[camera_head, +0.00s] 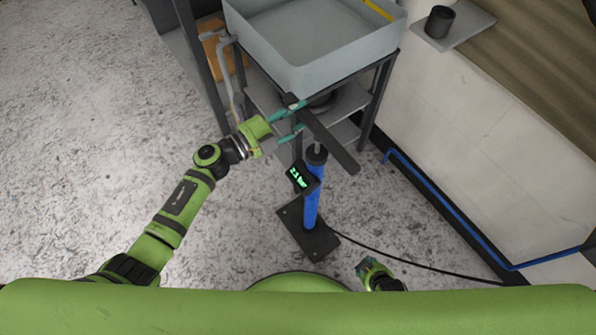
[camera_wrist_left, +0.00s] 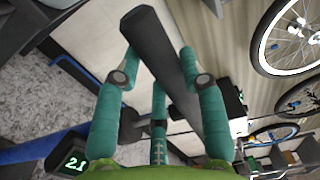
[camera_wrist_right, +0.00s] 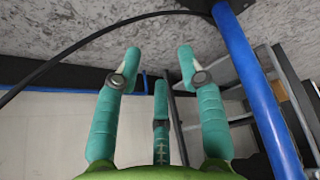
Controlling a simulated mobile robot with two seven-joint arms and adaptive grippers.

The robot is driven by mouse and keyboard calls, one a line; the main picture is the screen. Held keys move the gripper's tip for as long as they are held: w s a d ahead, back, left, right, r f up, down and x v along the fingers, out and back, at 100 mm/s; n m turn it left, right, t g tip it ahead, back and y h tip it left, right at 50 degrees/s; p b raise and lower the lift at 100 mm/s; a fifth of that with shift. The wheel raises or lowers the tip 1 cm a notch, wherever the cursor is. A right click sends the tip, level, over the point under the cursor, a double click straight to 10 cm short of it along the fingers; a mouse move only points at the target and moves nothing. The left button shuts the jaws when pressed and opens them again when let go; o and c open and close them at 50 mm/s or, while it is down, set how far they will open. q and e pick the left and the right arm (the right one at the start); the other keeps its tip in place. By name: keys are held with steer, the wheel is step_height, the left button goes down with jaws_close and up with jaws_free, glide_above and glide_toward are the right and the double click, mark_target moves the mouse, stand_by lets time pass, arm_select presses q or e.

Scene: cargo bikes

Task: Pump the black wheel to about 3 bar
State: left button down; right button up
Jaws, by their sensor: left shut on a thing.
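A floor pump with a blue barrel (camera_head: 312,200) stands upright on a black base plate (camera_head: 292,219). Its black handle bar (camera_head: 332,144) crosses above the barrel. My left gripper (camera_head: 292,120) is shut on the handle, and the bar (camera_wrist_left: 160,50) passes between its fingers in the left wrist view. The pump's display (camera_head: 298,177) glows green and seems to read 2.1 in the left wrist view (camera_wrist_left: 74,162). My right gripper (camera_wrist_right: 153,65) is open and empty, beside the blue barrel (camera_wrist_right: 252,90). Wheels (camera_wrist_left: 288,38) show in the left wrist view; I cannot tell which is the black one.
A black hose (camera_head: 410,264) runs from the pump along the floor to the right. A grey basin (camera_head: 312,70) on a dark frame stands behind the pump. A blue pipe (camera_head: 440,198) follows the wall at right. The floor at left is clear.

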arm_select(q)
step_height(320, 180, up, 2)
steer(key=shift+r+p, duration=0.1)
steer(key=shift+p, duration=0.35)
arm_select(e)
steer(key=shift+r, duration=0.7)
arm_select(q)
steer(key=shift+f, duration=0.2)
step_height(320, 180, up, 4)
steer(key=p, duration=0.3)
steer(key=shift+f, duration=0.25)
arm_select(e)
steer(key=s+d+f+g, duration=0.15)
steer(key=s+g, duration=0.25)
steer(key=s, duration=1.4)
arm_select(q)
step_height(320, 180, up, 17)
steer(key=p, duration=1.6)
arm_select(e)
step_height(320, 180, up, 16)
steer(key=shift+h, duration=0.3)
arm_select(q)
steer(key=shift+f, duration=0.1)
arm_select(e)
steer(key=shift+f, duration=0.2)
